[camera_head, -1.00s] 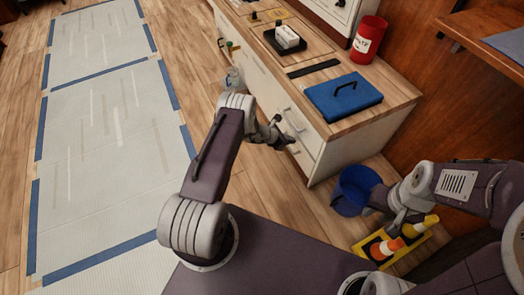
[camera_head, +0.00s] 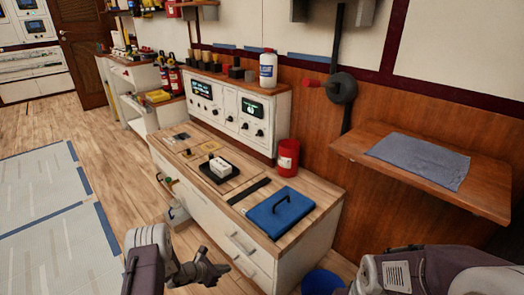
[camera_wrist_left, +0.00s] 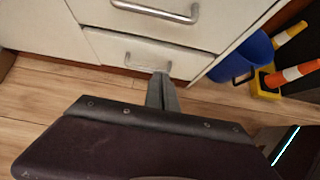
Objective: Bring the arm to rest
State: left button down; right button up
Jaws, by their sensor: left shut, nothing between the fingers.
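My left arm comes in at the bottom of the head view. My left gripper (camera_head: 222,269) is shut and empty, in front of the white drawer cabinet (camera_head: 310,248), near its lower drawer handle (camera_head: 243,266). In the left wrist view the closed fingers (camera_wrist_left: 162,90) point toward the drawer fronts, with bare wood floor below them. Whether they touch the cabinet I cannot tell. Part of my right arm (camera_head: 425,272) shows at the bottom right of the head view; its gripper is outside the picture.
On the cabinet lie a blue case (camera_head: 280,212), a black tray (camera_head: 217,172) with a white block and a red can (camera_head: 288,157). A blue bucket (camera_wrist_left: 240,58) and small cones (camera_wrist_left: 298,73) stand on the floor at right. A wooden shelf (camera_head: 490,195) juts from the wall.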

pick_arm(q)
jog(key=w+d+r+m+t, duration=0.1)
jog(key=w+d+r, duration=0.15)
jog(key=r, duration=0.35)
jog(key=w+d+r+m, duration=0.1)
jog(key=w+r, duration=0.2)
jog(key=r, duration=0.2)
jog(key=s+d+r+m+g+h, duration=0.1)
jog(key=s+d+r+m+g, duration=0.1)
jog(key=s+d+r+m, duration=0.4)
jog(key=s+d+r+m+g, duration=0.2)
jog(key=s+d+r+m, duration=0.15)
jog(key=r, duration=0.55)
jog(key=s+a+r+m+g+y, duration=0.1)
jog(key=s+a+m+g+y, duration=0.1)
jog(key=s+m, duration=0.7)
jog(key=s+a+f+m+g+y, duration=0.1)
jog(key=s+a+f+m+y, duration=0.1)
jog(key=s+a+m, duration=0.3)
jog(key=s+a+f+m+y, duration=0.1)
jog(key=s+a+y, duration=0.25)
jog(key=s, duration=0.45)
notch_tip(320, 180, up, 38)
jog(key=w+p, duration=0.1)
jog(key=p, duration=3.7)
jog(key=shift+w+a+f+m, duration=0.15)
jog(key=shift+a+m, duration=0.05)
jog(key=shift+m, duration=0.25)
jog(key=shift+h, duration=0.25)
